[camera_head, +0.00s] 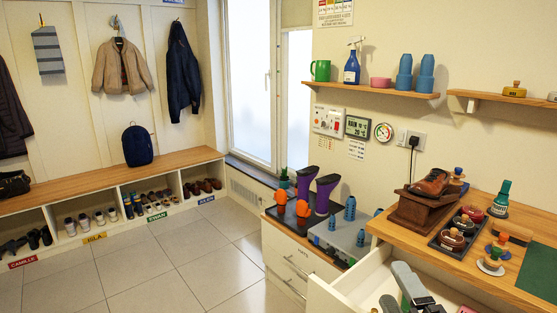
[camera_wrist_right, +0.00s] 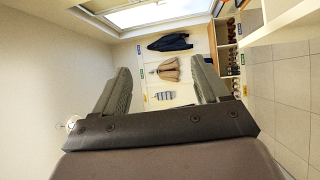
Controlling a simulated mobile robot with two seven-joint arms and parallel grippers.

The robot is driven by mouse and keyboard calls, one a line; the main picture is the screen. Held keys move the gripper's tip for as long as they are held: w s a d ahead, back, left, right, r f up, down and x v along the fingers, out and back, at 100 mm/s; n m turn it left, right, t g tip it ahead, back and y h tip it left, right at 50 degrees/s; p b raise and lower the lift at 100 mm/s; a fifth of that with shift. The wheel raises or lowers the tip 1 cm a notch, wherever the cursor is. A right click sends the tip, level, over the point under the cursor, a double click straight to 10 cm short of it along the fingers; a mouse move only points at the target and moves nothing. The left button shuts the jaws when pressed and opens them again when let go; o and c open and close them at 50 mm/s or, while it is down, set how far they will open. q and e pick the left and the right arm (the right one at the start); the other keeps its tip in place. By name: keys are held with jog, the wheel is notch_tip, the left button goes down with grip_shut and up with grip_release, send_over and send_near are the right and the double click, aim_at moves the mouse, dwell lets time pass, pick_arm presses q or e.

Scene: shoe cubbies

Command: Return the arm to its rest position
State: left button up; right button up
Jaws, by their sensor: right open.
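My right gripper (camera_head: 396,286) shows at the bottom of the head view, in front of the open white drawer (camera_head: 345,294) under the wooden worktop. In the right wrist view my right gripper (camera_wrist_right: 161,66) has its two dark fingers wide apart with nothing between them. Beyond the fingers, that view shows the hung coats and the cubbies sideways. My left gripper is in neither view.
The tiled floor (camera_head: 170,270) at left is clear.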

jog(key=s+d+f+m+g+h, duration=0.3)
jog(key=s+d+f+m+g, duration=0.15)
jog(key=f+m, duration=0.35)
jog(key=s+f+m+g+y, duration=0.1)
jog(key=s+f+m+g, duration=0.95)
jog(key=s, duration=0.75)
jog(key=w+a+f+n+t+y+p, duration=0.1)
jog(key=w+a+f+n+t+y, duration=0.1)
jog(key=w+f+t, duration=0.4)
jog(key=shift+w+a+f+t, duration=0.3)
jog(key=shift+a+f, duration=0.25)
jog(key=shift+f, duration=1.55)
